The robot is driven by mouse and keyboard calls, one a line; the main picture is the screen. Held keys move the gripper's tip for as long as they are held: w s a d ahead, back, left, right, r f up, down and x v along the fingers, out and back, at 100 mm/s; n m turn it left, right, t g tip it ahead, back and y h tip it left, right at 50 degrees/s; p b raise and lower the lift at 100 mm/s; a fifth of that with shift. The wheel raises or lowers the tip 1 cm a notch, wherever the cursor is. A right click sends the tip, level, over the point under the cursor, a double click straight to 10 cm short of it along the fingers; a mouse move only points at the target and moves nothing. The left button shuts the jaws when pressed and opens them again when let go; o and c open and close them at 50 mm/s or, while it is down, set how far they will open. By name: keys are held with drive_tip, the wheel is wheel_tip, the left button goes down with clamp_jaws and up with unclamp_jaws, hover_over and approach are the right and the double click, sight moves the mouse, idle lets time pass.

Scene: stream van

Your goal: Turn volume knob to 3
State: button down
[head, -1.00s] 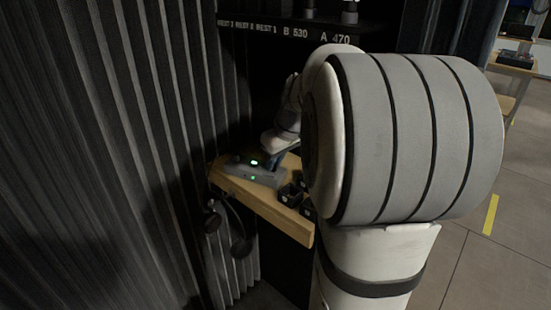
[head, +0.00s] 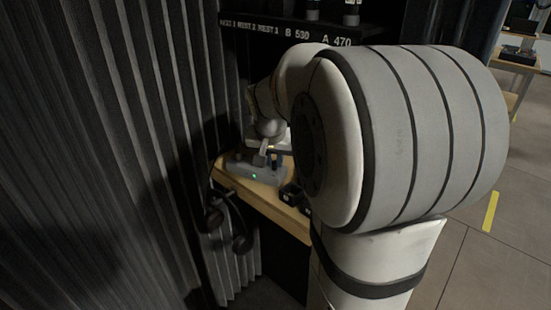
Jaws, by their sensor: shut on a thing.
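My own arm covers much of the view to the right of the box.
Small black boxes (head: 290,194) stand on the wooden shelf (head: 262,203) right of the control box. Black headphones (head: 240,242) hang at its front left. A dark corrugated wall (head: 130,150) is close on the left. A labelled black rack shelf (head: 290,30) is above.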

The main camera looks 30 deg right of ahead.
drive_tip(key=shift+m+g+b, duration=0.3)
drive_tip(key=shift+m, duration=0.7)
drive_tip(key=c, duration=1.4)
unclamp_jaws()
drive_tip(key=shift+h, duration=0.3)
drive_tip(key=shift+p+v, duration=0.7)
drive_tip(key=shift+v, duration=3.15)
